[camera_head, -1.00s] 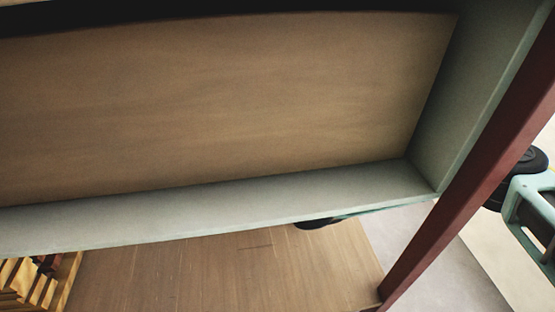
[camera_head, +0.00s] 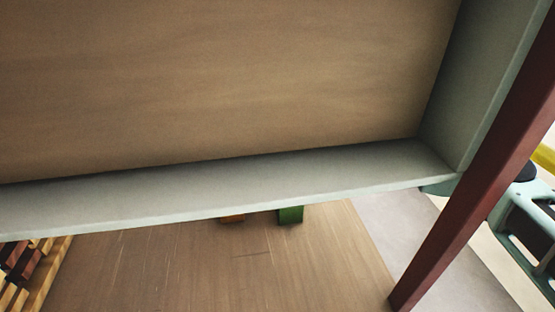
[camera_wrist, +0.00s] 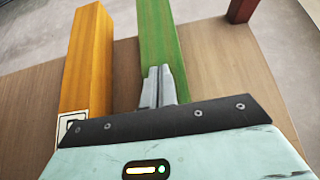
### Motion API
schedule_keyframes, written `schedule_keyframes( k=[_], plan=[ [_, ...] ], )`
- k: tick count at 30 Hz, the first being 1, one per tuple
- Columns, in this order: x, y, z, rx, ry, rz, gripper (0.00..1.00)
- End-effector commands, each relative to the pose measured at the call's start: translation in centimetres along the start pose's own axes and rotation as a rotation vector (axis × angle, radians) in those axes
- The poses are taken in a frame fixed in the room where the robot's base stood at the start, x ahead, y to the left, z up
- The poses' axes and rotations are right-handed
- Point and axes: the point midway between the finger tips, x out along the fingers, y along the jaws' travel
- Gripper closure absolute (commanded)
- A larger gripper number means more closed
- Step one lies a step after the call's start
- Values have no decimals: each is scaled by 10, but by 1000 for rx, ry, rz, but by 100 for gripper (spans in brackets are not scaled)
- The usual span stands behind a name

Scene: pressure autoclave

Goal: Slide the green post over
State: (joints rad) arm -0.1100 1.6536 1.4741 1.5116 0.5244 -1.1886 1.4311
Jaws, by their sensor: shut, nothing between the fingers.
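The green post (camera_wrist: 158,35) stretches away from my gripper in the wrist view. Its end (camera_head: 290,215) also shows in the head view, just below the grey-green frame edge. My gripper (camera_wrist: 158,72) is shut and empty, with its fingertips at the near part of the green post. Whether they touch it I cannot tell. An orange post (camera_wrist: 88,55) lies to the left of the green one, with a gap between them. In the head view only a small end of the orange post (camera_head: 231,218) shows. The rest of both posts is hidden there by the frame.
A large wooden panel in a grey-green frame (camera_head: 240,195) blocks much of the head view. A dark red beam (camera_head: 470,185) slants down at the right. A yellow slatted rack (camera_head: 40,280) is at lower left. The wooden surface (camera_head: 200,270) between is clear.

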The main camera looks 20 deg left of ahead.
Motion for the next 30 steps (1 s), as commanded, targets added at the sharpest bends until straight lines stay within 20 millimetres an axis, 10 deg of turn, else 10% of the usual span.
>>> schedule_keyframes(
  k=[30],
  plan=[
    [-58, 1, -54, -3, 19, 2, 100]
  ],
)
